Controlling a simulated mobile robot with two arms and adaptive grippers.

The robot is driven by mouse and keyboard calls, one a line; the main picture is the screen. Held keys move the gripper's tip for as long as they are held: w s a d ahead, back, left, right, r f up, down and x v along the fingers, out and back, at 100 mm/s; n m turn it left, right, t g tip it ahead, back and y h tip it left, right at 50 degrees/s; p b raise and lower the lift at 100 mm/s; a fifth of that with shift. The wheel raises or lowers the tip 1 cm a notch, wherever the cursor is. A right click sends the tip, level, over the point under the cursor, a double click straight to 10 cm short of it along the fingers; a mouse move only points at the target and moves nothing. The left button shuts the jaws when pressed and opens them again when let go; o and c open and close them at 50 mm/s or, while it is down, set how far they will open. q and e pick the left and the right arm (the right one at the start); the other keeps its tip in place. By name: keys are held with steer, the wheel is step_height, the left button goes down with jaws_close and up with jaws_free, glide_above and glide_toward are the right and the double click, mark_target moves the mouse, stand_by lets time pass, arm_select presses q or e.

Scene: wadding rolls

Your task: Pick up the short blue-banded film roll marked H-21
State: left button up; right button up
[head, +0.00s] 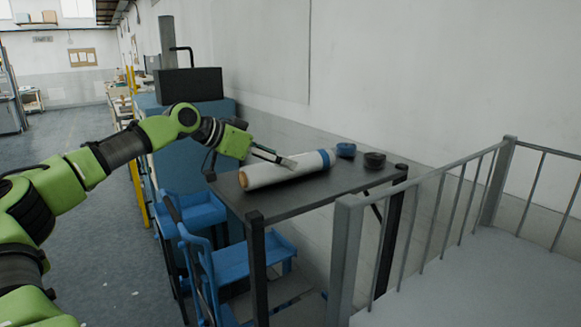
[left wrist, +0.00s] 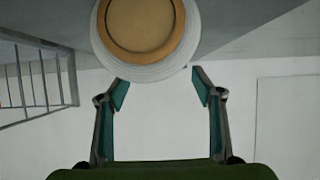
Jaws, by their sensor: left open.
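A white film roll (head: 280,172) with a blue band near its far end lies on its side on a dark table. No H-21 mark can be read. My left gripper (head: 284,160) is open, its fingers over the roll's near half in the head view. In the left wrist view the roll's round end with a tan core (left wrist: 142,22) is at the top, just ahead of the open fingertips (left wrist: 161,84). Nothing is between the fingers. Whether they touch the roll cannot be told. My right gripper is in no view.
A grey railing (head: 425,222) stands right of the table. A wall is behind.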

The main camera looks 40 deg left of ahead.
arm_select(q)
steer(key=shift+w+d+f, duration=0.15)
steer(key=shift+w+f, duration=0.1)
steer(key=shift+w+d+f+p, duration=0.2)
steer(key=shift+w+f+p, duration=0.25)
steer(key=shift+w+f, duration=0.05)
steer(key=shift+w+d+f+p, duration=0.15)
steer(key=shift+w+f+p, duration=0.25)
steer(key=shift+w+f, duration=0.1)
steer(key=shift+x, duration=0.75)
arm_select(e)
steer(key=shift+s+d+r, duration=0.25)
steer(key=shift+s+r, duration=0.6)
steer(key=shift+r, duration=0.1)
arm_select(q)
steer(key=c, duration=1.6)
steer(key=shift+r, duration=0.15)
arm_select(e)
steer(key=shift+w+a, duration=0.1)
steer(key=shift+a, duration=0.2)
